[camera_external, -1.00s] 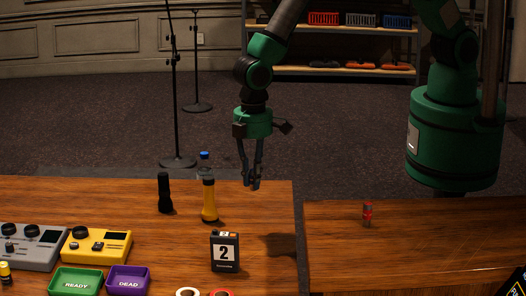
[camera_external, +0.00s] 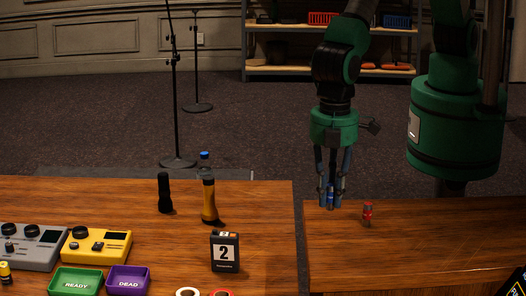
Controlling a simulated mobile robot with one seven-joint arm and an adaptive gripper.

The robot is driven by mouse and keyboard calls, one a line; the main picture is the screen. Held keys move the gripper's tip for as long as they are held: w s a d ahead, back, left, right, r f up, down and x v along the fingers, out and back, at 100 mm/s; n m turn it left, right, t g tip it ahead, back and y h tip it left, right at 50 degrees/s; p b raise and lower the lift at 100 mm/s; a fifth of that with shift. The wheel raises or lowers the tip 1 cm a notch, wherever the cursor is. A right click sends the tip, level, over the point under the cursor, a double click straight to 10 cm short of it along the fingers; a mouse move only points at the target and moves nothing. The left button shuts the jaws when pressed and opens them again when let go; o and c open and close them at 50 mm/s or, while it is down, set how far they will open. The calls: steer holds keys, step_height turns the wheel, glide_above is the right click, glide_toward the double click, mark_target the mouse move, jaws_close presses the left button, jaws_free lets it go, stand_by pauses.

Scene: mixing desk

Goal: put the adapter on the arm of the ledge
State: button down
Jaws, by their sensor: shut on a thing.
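My gripper (camera_external: 331,204) is shut on a small blue cylinder (camera_external: 331,197), held upright between its fingers. It is at the back left part of the right wooden surface (camera_external: 440,245), which looks like the ledge. Whether the cylinder's lower end touches the wood cannot be told. I cannot tell for sure that this cylinder is the adapter; the fingers hide part of it. A small red cylinder (camera_external: 368,214) stands upright on the same surface, a little to the right of my gripper and apart from it.
A gap separates the right surface from the left desk (camera_external: 150,235). The right surface's middle is clear.

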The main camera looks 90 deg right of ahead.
step_height(320, 180, up, 2)
steer(key=n, duration=0.1)
glide_above(355, 252)
steer(key=shift+r+p, duration=0.15)
steer(key=shift+p, duration=0.15)
steer(key=shift+f+p, duration=0.4)
steer(key=shift+f, duration=2.7)
steer(key=shift+f+p, duration=0.3)
steer(key=shift+f, duration=1.6)
steer(key=shift+f, duration=0.1)
steer(key=c, duration=1.7)
jaws_free()
steer(key=shift+o, duration=0.2)
